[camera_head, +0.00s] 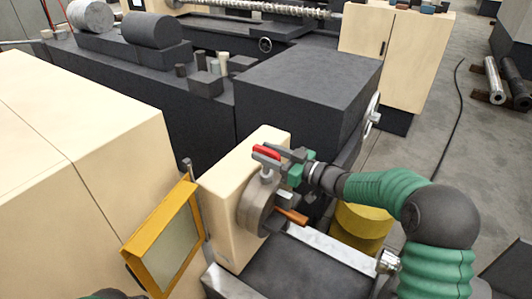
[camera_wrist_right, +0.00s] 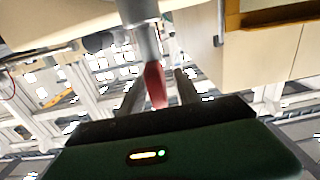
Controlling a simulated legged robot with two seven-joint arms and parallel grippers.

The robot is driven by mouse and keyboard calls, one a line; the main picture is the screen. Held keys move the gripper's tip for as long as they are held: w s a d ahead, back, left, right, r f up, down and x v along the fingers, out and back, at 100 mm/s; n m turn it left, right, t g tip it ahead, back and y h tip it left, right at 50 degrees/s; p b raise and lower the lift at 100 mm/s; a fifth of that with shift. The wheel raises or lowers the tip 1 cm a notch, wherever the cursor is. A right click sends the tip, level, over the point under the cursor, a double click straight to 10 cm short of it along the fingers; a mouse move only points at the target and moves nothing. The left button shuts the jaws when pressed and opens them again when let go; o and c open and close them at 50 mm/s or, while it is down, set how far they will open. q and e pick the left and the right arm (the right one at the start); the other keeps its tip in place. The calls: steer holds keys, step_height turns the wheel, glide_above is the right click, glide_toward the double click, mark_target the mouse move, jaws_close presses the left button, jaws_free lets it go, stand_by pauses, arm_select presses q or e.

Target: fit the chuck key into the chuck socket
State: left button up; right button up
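The chuck key has a red crossbar handle (camera_head: 267,152) and a short grey shank (camera_head: 266,173). It stands upright at the top of the round grey chuck (camera_head: 254,208). I cannot tell how deep its lower end sits in the socket, which is hidden. My right gripper (camera_head: 284,153) reaches in from the right at handle height. In the right wrist view the red handle (camera_wrist_right: 155,85) lies between my right gripper's two dark fingers (camera_wrist_right: 160,86), with gaps beside it. The grey shank (camera_wrist_right: 140,35) extends beyond them. My left gripper is out of view.
An orange-brown rod (camera_head: 292,215) sticks out of the chuck. The cream headstock (camera_head: 230,195) is behind it, with a yellow-framed guard (camera_head: 165,240) swung open at left. A dark machine block (camera_head: 305,90) stands behind. A yellow drum (camera_head: 360,225) is below my right arm.

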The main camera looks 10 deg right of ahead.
steer(key=b+v, duration=0.6)
steer(key=v, duration=1)
steer(key=shift+s+d, duration=0.2)
steer(key=shift+d, duration=0.15)
steer(key=shift+a, duration=0.1)
